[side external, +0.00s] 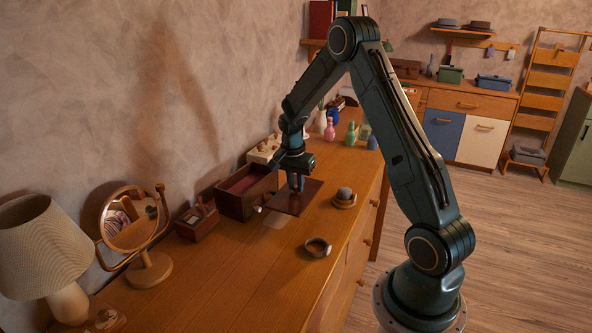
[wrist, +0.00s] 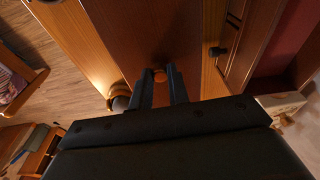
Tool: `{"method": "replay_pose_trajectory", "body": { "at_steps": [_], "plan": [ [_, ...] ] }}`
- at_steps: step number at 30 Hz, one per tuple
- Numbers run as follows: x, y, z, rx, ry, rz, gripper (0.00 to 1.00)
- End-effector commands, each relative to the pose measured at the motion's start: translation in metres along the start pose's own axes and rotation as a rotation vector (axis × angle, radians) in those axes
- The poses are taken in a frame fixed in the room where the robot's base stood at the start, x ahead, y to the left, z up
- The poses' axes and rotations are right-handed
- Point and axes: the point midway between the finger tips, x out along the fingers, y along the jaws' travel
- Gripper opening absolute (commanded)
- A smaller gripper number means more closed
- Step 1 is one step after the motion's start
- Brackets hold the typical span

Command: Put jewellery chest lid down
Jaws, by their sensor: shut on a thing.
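The jewellery chest (side external: 236,203) stands open against the wall on the wooden dresser top, its red inside showing; part of it is at the right of the wrist view (wrist: 239,57). Its lid (side external: 284,205) is a flat dark red-brown panel to the right of the chest. The lid looks level, at or just above the dresser top; I cannot tell if it touches. My gripper (side external: 296,186) points down over the lid. In the wrist view the lid (wrist: 137,35) fills the upper middle, and my fingers (wrist: 161,84) are shut on its small orange-brown knob (wrist: 160,75).
A wooden dish with a grey ball (side external: 344,198) sits right of the lid. A round band-like object (side external: 317,247) lies nearer the front. A small box (side external: 197,221), a mirror (side external: 132,222) and a lamp (side external: 42,250) stand left; several bottles stand behind.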

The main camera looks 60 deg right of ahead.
Motion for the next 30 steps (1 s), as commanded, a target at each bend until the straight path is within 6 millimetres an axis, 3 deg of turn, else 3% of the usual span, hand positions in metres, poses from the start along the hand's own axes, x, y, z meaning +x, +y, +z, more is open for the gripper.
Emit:
{"method": "replay_pose_trajectory", "body": {
  "at_steps": [4,14,24,30],
  "plan": [
    [0.019,0.001,0.003,0.0,-0.001,0.002,0.0],
    [0.026,0.0,0.004,0.001,0.001,0.0,0.0],
    [0.06,0.0,0.009,0.001,-0.001,0.002,0.0],
    [0.067,0.0,0.01,0.001,0.001,-0.001,0.0]
  ]
}}
